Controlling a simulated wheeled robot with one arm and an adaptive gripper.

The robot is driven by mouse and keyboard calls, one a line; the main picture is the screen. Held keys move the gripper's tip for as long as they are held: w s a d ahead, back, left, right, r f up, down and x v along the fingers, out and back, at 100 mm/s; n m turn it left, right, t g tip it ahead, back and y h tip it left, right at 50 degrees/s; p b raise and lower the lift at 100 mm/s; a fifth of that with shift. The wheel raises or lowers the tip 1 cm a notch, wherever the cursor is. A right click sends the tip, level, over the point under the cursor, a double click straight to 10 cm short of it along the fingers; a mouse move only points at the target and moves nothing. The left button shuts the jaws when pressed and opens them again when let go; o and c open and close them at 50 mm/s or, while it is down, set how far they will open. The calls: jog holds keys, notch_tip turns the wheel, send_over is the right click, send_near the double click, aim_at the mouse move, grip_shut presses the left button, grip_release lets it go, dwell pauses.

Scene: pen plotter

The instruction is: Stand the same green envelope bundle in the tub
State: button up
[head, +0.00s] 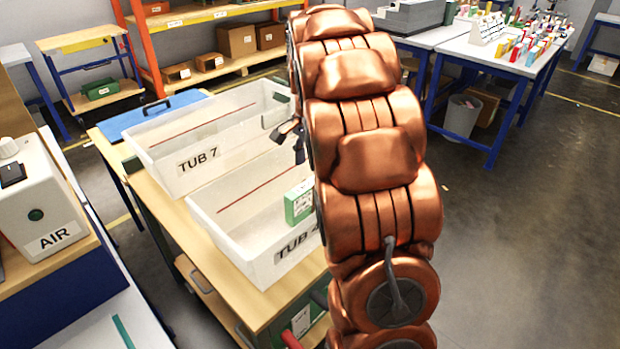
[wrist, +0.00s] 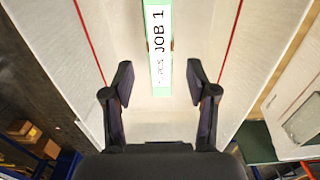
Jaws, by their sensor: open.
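A green envelope bundle (head: 299,203) stands in the near tub (head: 228,243), close to its right end. My arm hides part of this tub and the end of its label, which starts with "TUB". In the wrist view, the green bundle (wrist: 160,50) shows a white "JOB 1" label and lies ahead of the fingertips, inside a white tub with red lines on its walls. My gripper (head: 293,134) is above the near tub. In the wrist view, my gripper (wrist: 160,78) is open, with its fingers apart and nothing between them.
A second white tub (head: 172,172), labelled "TUB 7", stands behind the near one on the wooden table (head: 243,297). A blue clipboard (head: 140,115) lies behind it. A white "AIR" box (head: 38,200) is at left. The floor (head: 530,220) at right is open.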

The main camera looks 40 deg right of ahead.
jog(key=shift+r, duration=1.3)
jog(key=shift+s+a+r, duration=0.15)
jog(key=shift+a+r, duration=0.05)
jog(key=shift+a, duration=0.15)
jog(key=s+a+r+n+p, duration=0.35)
jog(key=s+a+n, duration=0.45)
jog(key=s+a, duration=0.6)
jog(key=s+a+f+n+g+p, duration=0.1)
jog(key=s+a+n+p, duration=0.1)
jog(key=s+a+n, duration=0.2)
jog(key=s+a+f+n+p, duration=0.1)
jog(key=s+a+n, duration=0.3)
jog(key=s, duration=0.7)
jog(key=shift+s+a+g+p, duration=0.15)
jog(key=shift+a+g+p, duration=0.25)
jog(key=shift+p, duration=0.05)
